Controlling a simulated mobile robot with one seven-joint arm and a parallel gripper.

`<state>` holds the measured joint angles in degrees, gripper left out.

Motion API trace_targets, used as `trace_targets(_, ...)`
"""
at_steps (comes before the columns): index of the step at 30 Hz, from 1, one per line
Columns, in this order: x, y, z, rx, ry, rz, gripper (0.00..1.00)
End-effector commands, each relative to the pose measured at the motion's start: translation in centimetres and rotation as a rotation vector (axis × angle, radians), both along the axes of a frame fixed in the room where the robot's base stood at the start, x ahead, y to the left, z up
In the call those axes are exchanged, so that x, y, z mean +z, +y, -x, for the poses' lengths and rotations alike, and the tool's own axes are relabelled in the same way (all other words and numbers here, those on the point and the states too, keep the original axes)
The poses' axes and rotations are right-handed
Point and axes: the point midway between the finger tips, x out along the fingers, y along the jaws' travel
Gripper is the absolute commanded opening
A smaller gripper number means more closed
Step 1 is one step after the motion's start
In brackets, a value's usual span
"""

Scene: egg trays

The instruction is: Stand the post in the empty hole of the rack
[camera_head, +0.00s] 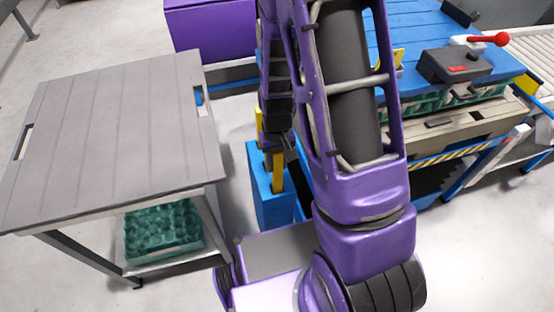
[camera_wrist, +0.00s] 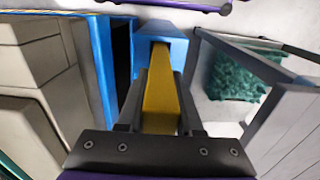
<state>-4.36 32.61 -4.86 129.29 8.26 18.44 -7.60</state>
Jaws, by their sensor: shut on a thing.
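The yellow post (camera_wrist: 160,95) is held between the two fingers of my gripper (camera_wrist: 160,105) in the wrist view. Its far end reaches the blue rack (camera_wrist: 178,28). In the head view my gripper (camera_head: 281,152) is above the blue rack (camera_head: 262,208), with the yellow post (camera_head: 278,176) below the fingers and roughly upright. The post overlaps the rack there. I cannot tell whether its lower end is inside a hole or in front of one. The rack's holes are mostly hidden by the post and my arm. A second yellow piece (camera_head: 259,122) shows above the rack.
A grey table (camera_head: 120,130) stands on the left, with a green egg tray (camera_head: 163,232) on its lower shelf. On the right is a blue-topped bench (camera_head: 435,40) with a red-knobbed lever (camera_head: 501,39). A purple box (camera_head: 212,25) stands behind.

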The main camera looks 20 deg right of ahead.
Motion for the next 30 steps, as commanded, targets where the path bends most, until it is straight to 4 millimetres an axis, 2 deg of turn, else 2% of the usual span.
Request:
trace_targets(16, -1.9, 0.0, 0.0, 0.0, -0.001, 0.0, 0.0)
trace_targets(28, -2.2, 0.0, 0.0, 0.0, -0.001, 0.0, 0.0)
trace_targets(29, -2.2, 0.0, 0.0, 0.0, -0.001, 0.0, 0.4)
trace_targets(30, -2.2, 0.0, 0.0, 0.0, -0.001, 0.0, 0.47)
